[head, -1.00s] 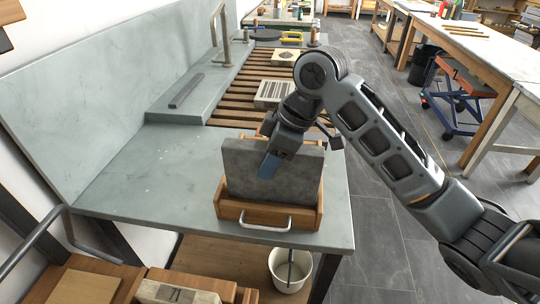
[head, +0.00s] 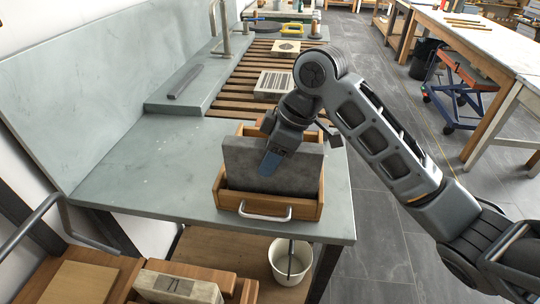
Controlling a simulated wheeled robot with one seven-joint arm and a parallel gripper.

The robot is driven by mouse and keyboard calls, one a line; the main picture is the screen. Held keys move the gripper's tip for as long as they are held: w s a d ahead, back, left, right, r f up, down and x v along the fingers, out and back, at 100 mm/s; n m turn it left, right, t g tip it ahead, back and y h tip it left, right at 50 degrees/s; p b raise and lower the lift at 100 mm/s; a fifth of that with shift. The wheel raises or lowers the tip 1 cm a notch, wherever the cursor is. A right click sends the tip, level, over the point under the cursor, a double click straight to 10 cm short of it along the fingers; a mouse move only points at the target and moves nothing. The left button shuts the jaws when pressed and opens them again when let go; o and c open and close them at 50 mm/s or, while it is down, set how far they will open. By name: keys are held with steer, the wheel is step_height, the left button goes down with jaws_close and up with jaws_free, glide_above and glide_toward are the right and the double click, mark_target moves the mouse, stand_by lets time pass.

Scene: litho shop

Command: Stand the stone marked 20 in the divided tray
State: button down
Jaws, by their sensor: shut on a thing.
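A dark grey stone slab (head: 240,165) stands nearly upright inside the wooden tray (head: 268,209), which has a metal handle on its front wall. No number shows on the slab's visible face. My gripper (head: 272,160) is shut on the slab at its top edge, right of its middle. One finger with a blue-grey pad lies on the near face; the other is hidden behind the slab. The slab's lower part is behind the tray's front wall. I cannot tell whether it touches the tray floor. The tray's dividers are hidden.
The tray sits near the front right of the grey counter (head: 150,180). A grey bar (head: 186,80) lies on a ledge behind. A striped stone (head: 272,85) and a diamond-marked stone (head: 286,47) lie on the slatted rack. A white bucket (head: 290,262) is below. Counter left of the tray is clear.

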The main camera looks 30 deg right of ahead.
steer(key=shift+f, duration=0.25)
stand_by(0.5)
steer(key=c, duration=0.9)
jaws_free()
steer(key=shift+c, duration=0.2)
steer(key=o, duration=0.4)
steer(key=shift+f+b, duration=0.1)
steer(key=shift+b, duration=0.2)
step_height(320, 180, up, 9)
steer(key=p, duration=0.7)
steer(key=shift+p, duration=0.4)
steer(key=shift+f, duration=0.1)
